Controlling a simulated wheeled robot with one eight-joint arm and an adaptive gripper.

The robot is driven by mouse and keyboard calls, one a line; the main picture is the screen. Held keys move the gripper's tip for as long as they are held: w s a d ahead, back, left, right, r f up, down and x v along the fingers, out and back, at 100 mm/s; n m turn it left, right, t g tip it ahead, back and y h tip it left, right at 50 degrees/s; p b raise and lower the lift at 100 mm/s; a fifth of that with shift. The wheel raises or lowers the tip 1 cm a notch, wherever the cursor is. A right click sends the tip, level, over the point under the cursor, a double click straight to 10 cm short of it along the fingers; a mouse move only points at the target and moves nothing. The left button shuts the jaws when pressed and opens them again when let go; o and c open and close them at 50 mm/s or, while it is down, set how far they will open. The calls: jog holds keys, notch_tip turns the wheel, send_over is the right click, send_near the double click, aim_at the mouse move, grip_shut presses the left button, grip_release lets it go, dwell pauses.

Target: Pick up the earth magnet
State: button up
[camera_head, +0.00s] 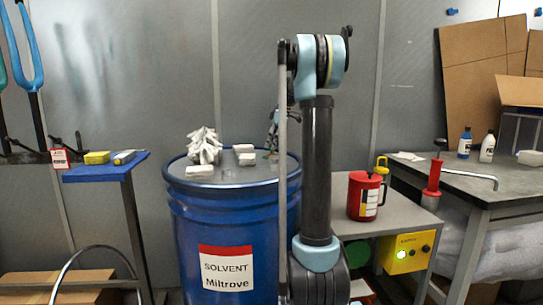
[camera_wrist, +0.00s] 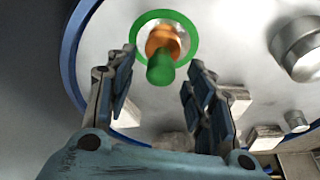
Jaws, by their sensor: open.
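An orange knob-like piece with a green end (camera_wrist: 160,62), likely the earth magnet, stands on the drum lid in the wrist view. A green ring (camera_wrist: 146,16) surrounds its base. My gripper (camera_wrist: 163,58) is open, with one finger on each side of the green end in the picture; I see no contact. In the head view my gripper (camera_head: 272,132) is over the right part of the blue solvent drum (camera_head: 190,232), partly behind my arm.
On the lid are a crumpled white cloth (camera_head: 204,147), several pale blocks (camera_head: 199,171) and a metal cap (camera_wrist: 301,47). A bench with a red can (camera_head: 364,194) stands right of the drum. A small blue shelf (camera_head: 105,171) stands left.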

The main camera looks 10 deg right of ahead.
jog(key=shift+x, duration=1.05)
grip_shut()
jog(key=shift+r, duration=0.1)
